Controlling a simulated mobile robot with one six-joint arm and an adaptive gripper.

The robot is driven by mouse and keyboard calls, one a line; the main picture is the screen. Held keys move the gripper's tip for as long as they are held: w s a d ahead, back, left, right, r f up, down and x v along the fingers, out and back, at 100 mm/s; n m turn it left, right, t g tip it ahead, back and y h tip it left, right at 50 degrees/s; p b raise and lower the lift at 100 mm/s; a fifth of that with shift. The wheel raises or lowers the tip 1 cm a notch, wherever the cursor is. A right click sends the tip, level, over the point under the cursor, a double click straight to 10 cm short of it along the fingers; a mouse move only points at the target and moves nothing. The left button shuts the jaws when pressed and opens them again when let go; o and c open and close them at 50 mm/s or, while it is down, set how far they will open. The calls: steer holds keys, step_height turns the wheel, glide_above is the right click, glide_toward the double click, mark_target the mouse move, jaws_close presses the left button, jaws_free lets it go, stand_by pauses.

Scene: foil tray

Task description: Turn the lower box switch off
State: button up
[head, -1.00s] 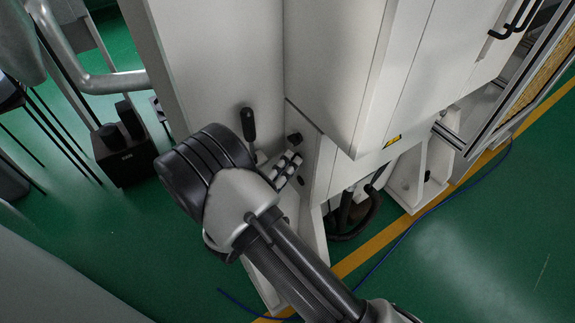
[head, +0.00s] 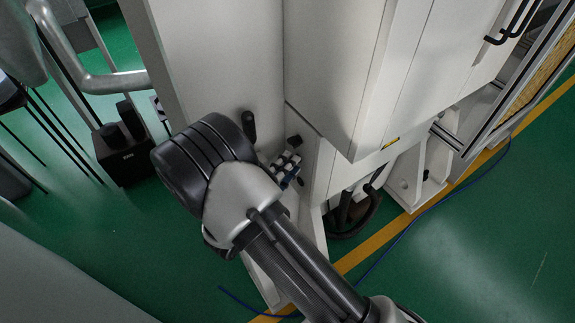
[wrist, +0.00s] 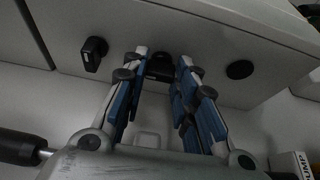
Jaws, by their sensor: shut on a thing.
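My gripper (wrist: 163,57) reaches to a pale grey panel, with its blue-padded fingers on either side of a small black switch (wrist: 160,70) in the wrist view. The gripper is shut on this switch, and the fingers hide part of it. I cannot read which way the switch points. In the head view my gripper (head: 287,168) is low beside the white cabinet, partly behind my own arm, and the held switch is hidden there.
Left of the held switch is a black rotary switch (wrist: 93,53); right of it is a round black knob (wrist: 239,69). A black-handled lever (head: 249,126) stands close to my arm. Green floor (head: 470,240) lies open at the right.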

steer(key=o, duration=1)
steer(key=shift+o, duration=0.2)
steer(key=v, duration=1.2)
